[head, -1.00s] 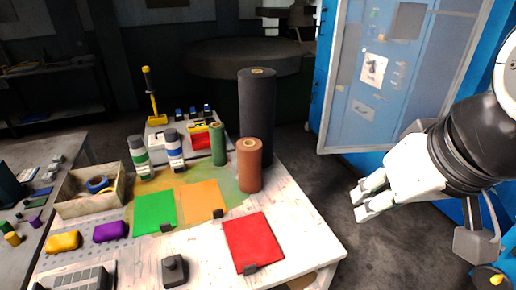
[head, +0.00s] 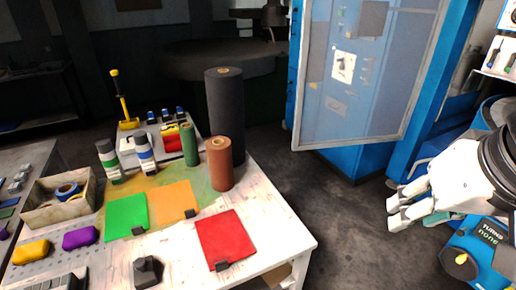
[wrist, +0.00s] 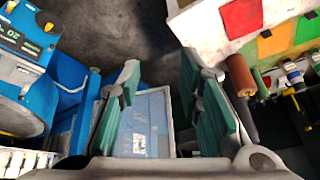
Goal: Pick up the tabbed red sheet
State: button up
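The red sheet (head: 226,238) lies flat near the right front of the white table, with a dark tab (head: 222,265) at its front edge. It also shows in the wrist view (wrist: 243,16) at the top right. My gripper (head: 402,206) is to the right of the table, over the floor and well apart from the sheet. In the wrist view, its two green-padded fingers (wrist: 158,95) stand wide apart with nothing between them.
Green (head: 127,216) and orange (head: 175,202) tabbed sheets lie left of the red one. A brown roll (head: 219,165) and a tall black roll (head: 226,110) stand behind it. A blue cabinet (head: 345,150) stands at the back right. Dark floor separates table and gripper.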

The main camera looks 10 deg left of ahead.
jog(key=w+a+f+m+g+y+b, duration=0.25)
jog(key=w+a+f+m, duration=0.2)
jog(key=w+a, duration=0.5)
jog(key=m+g+h+b, duration=0.3)
jog(key=m+b, duration=0.2)
jog(key=m, duration=0.2)
send_over(219, 263)
jog(key=shift+n, duration=0.25)
jog(key=f, duration=2.9)
jog(key=shift+s+f, duration=0.2)
jog(key=shift+f, duration=0.2)
jog(key=shift+w+f, duration=0.1)
jog(key=shift+f, duration=3.05)
grip_shut()
